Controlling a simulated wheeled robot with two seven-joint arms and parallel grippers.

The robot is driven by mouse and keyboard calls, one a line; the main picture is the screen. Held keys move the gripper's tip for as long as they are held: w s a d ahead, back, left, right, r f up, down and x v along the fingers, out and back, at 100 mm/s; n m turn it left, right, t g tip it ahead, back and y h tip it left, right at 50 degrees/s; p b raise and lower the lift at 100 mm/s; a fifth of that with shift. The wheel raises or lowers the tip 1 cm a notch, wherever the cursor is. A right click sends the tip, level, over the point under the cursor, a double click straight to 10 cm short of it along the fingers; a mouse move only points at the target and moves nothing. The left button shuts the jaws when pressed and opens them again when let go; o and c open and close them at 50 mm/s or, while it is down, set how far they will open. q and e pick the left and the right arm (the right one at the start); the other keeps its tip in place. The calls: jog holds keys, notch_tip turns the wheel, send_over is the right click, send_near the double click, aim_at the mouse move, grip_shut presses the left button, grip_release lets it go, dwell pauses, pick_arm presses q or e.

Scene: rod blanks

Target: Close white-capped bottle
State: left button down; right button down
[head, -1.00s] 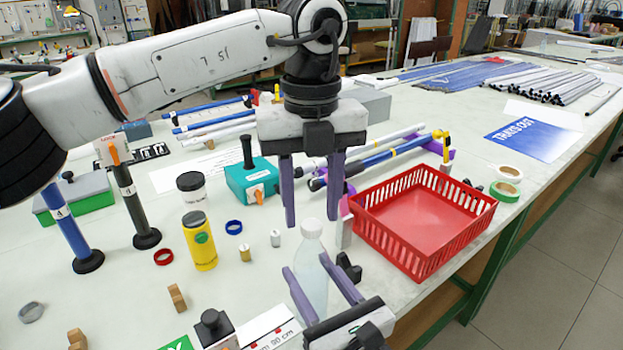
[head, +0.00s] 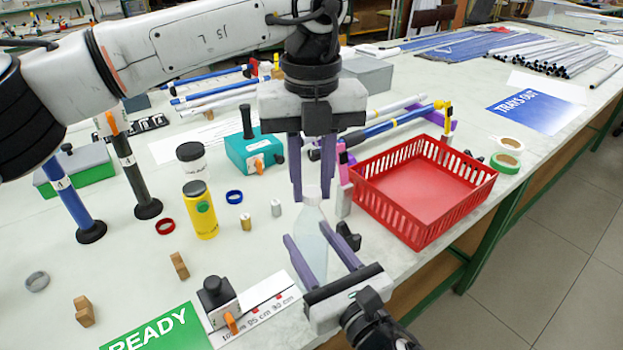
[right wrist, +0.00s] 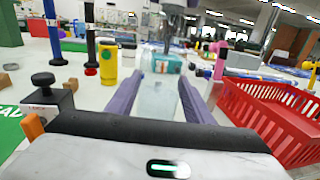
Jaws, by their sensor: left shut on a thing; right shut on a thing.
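The white-capped bottle (head: 311,252), clear and pale, stands upright left of the red basket. My right gripper (head: 307,232) is shut on its body from the front, one finger on each side. The right wrist view shows the bottle (right wrist: 158,102) between the purple fingers. My left gripper (head: 312,197) points straight down from above and is shut on the white cap (head: 312,194) at the bottle's top. The fingers partly hide the cap, so I cannot tell how tightly it sits on the neck.
The red basket (head: 430,225) stands close on the right. A yellow bottle (head: 202,215), a black-capped white jar (head: 192,163), two small cylinders and a teal box (head: 254,150) stand to the left. A black-knobbed block (head: 217,300) is at the front. The front-left table has free room.

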pick_arm(q)
jog(key=m, duration=1.4)
jog(key=shift+m, duration=0.4)
jog(key=m, duration=0.5)
jog(key=shift+m, duration=0.3)
jog(key=c, duration=1.5)
grip_release()
jog(key=shift+r, duration=2.2)
